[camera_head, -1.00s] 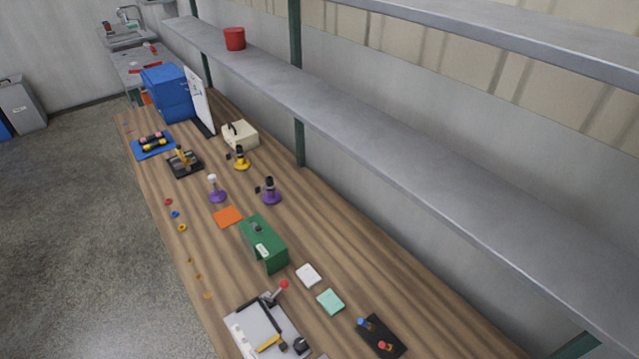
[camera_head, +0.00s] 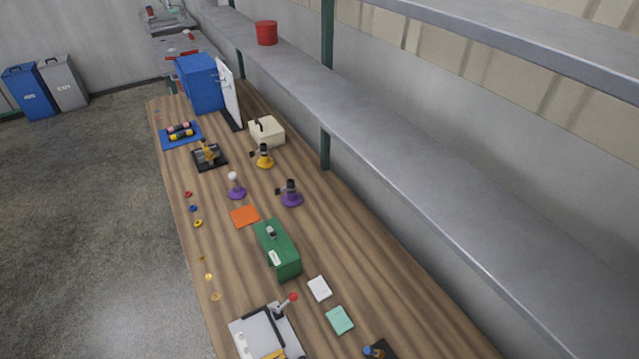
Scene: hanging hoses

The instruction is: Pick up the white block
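A small flat white block (camera_head: 319,288) lies on the wooden table (camera_head: 375,270), in the lower middle of the head view. It is just right of the front end of a green box (camera_head: 277,249). A mint-green flat block (camera_head: 340,320) lies close in front of it, with a small gap between them. Neither of my grippers is in view, and nothing touches the white block from above.
A grey board with a red-knobbed lever (camera_head: 265,331) lies left of the blocks. A black base with a blue knob (camera_head: 378,350) is cut off at the bottom edge. A long grey shelf (camera_head: 400,150) overhangs the table's right side. Open floor (camera_head: 110,230) lies to the left.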

